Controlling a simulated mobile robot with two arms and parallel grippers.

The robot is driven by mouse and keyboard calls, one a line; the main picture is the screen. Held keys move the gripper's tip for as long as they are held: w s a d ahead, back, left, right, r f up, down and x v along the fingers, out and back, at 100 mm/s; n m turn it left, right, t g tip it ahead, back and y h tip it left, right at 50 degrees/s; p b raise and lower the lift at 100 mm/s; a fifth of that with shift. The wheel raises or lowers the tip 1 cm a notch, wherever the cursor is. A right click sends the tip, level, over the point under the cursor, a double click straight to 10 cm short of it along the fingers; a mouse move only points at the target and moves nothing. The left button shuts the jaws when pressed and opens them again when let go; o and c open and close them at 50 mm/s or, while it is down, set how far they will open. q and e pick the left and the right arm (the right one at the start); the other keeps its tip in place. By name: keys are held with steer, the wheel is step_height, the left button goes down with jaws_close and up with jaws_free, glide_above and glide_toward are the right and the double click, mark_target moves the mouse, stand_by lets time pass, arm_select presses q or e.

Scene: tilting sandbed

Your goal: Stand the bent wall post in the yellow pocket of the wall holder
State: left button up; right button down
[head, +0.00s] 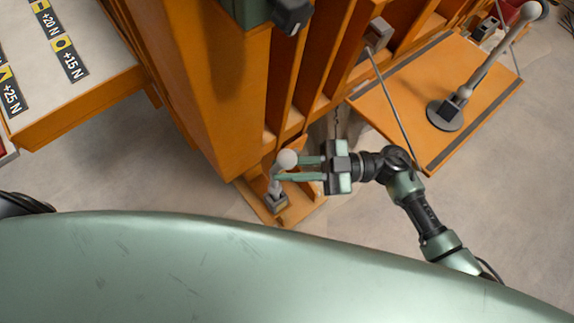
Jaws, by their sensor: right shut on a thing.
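A pale grey bent post (274,187) with a white ball on top stands near the foot of the orange frame, its lower end at a small grey block (277,204) on an orange ledge. My right gripper (284,170) reaches in from the right and is shut on the post just below the ball. The fingers hide part of its upper stem. I cannot make out any yellow on the block, nor whether the post's foot is fully inside it. My left gripper is not in view.
The orange frame (195,85) with upright ribs rises close beside the post. An orange panel (400,105) at right carries a taller grey post (487,62) on a round base. A table with force labels (70,60) is at upper left. Grey floor is clear at lower right.

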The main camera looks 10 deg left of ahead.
steer(key=shift+f+b, duration=1.15)
steer(key=shift+f, duration=0.45)
stand_by(0.3)
steer(key=c, duration=1.3)
jaws_free()
steer(key=o, duration=0.5)
steer(key=shift+c, duration=0.2)
step_height(320, 180, up, 8)
steer(key=p, duration=0.7)
